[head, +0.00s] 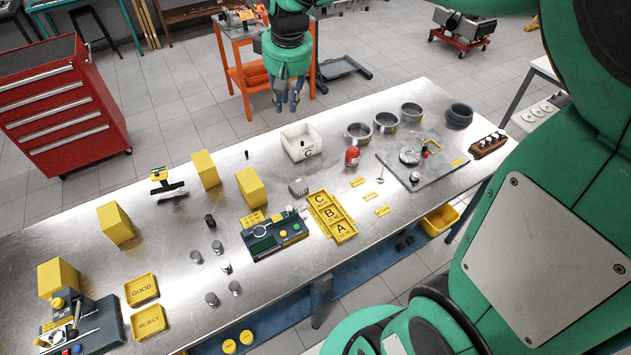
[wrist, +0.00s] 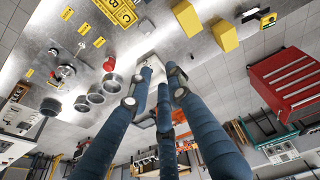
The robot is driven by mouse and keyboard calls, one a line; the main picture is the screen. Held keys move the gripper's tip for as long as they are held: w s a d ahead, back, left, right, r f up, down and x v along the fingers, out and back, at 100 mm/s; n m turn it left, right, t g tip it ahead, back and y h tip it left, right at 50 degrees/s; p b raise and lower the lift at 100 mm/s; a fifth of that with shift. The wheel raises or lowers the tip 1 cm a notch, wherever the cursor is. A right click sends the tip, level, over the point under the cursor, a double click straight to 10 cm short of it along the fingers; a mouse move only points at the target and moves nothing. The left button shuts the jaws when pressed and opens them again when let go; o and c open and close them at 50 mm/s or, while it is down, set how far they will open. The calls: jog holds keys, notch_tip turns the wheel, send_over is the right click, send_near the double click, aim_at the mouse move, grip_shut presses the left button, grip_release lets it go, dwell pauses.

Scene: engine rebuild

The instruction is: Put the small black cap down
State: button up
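A small black cap-like piece (head: 247,154) stands upright on the metal table, left of the white bin, near the far edge. A small dark spot by a fingertip in the wrist view (wrist: 191,57) looks like the same piece. My gripper (head: 288,106) hangs beyond the table's far edge, behind the white bin and apart from the black piece. Its blue fingers point down with gaps between them, and I see nothing held. In the wrist view the fingers partly cover the white bin (wrist: 152,62).
The white bin (head: 300,154) stands near the far edge. Metal rings (head: 386,123) and a red can (head: 352,157) are to its right. Yellow blocks (head: 205,170) stand to the left. A dark cylinder (head: 209,220) stands mid-table. An orange cart (head: 241,73) is behind. Bare metal lies around the black piece.

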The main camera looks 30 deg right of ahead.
jog(key=s+a+t, duration=0.1)
jog(key=s+a, duration=0.2)
jog(key=s, duration=1)
jog(key=s+a+r+m+t, duration=0.1)
jog(key=s+a, duration=0.3)
jog(key=s, duration=1)
jog(key=shift+s+a+t, duration=0.15)
jog(key=shift+a+t, duration=0.1)
jog(key=shift+t, duration=0.05)
jog(key=shift+r, duration=0.1)
notch_tip(320, 180, down, 8)
jog(key=b, duration=0.8)
jog(key=shift+o, duration=0.5)
